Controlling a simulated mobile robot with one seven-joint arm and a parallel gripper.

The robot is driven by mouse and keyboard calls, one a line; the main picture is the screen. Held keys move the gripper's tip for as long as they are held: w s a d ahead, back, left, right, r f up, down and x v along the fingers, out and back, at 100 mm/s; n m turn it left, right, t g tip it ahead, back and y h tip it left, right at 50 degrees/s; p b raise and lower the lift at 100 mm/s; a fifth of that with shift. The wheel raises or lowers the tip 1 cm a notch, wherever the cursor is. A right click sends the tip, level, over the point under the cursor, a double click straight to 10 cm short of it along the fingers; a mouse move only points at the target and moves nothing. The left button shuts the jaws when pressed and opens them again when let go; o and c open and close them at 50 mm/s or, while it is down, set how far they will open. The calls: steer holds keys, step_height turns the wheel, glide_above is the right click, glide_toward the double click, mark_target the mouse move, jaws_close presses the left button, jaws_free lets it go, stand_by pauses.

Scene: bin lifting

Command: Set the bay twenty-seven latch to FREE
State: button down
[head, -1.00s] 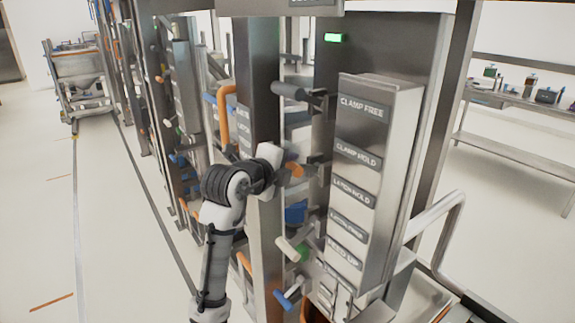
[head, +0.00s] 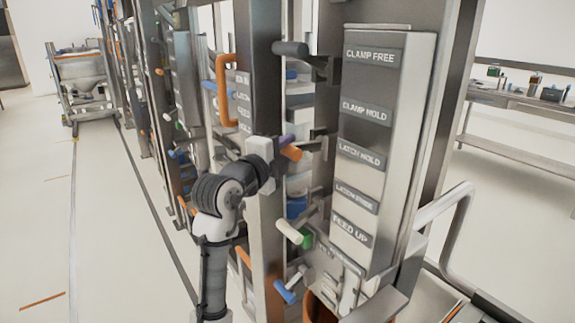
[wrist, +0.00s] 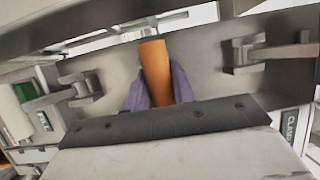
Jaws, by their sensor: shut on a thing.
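The orange latch handle (head: 292,153) sticks out from the dark post, about level with the LATCH HOLD plate (head: 361,156). The LATCH FREE plate (head: 356,197) is below that one on the grey label panel. My gripper (head: 287,146) is at the handle, with its purple fingers partly hidden in the head view. In the wrist view the orange handle (wrist: 155,72) stands between the two purple fingers (wrist: 157,92), which are shut on it from both sides. No bay number is readable.
A black handle (head: 290,48) is above, by CLAMP FREE. A white handle with a green collar (head: 289,232) and a blue handle (head: 285,292) are below. A steel post (head: 262,60) stands close behind my wrist. Open floor (head: 110,220) lies left.

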steer(key=f+n+t+b, duration=0.1)
steer(key=f+b, duration=0.1)
steer(key=b, duration=0.2)
steer(key=f+t+h+b, duration=0.1)
steer(key=f+t+b, duration=0.1)
steer(key=b, duration=0.3)
steer(key=f+n+t+b, duration=0.1)
steer(key=b, duration=0.3)
steer(key=shift+w+d+f+n+h, duration=0.2)
steer(key=shift+d+f+n+h, duration=0.1)
steer(key=shift+f+h, duration=0.1)
steer(key=shift+w+d+f+b, duration=0.1)
steer(key=shift+f+b, duration=0.05)
steer(key=shift+b, duration=0.5)
steer(key=c, duration=1.2)
jaws_free()
steer(key=shift+d, duration=0.1)
steer(key=shift+o, duration=0.2)
steer(key=b+v, duration=0.2)
steer(key=v, duration=1.1)
steer(key=shift+s+f, duration=0.25)
steer(key=shift+f, duration=0.05)
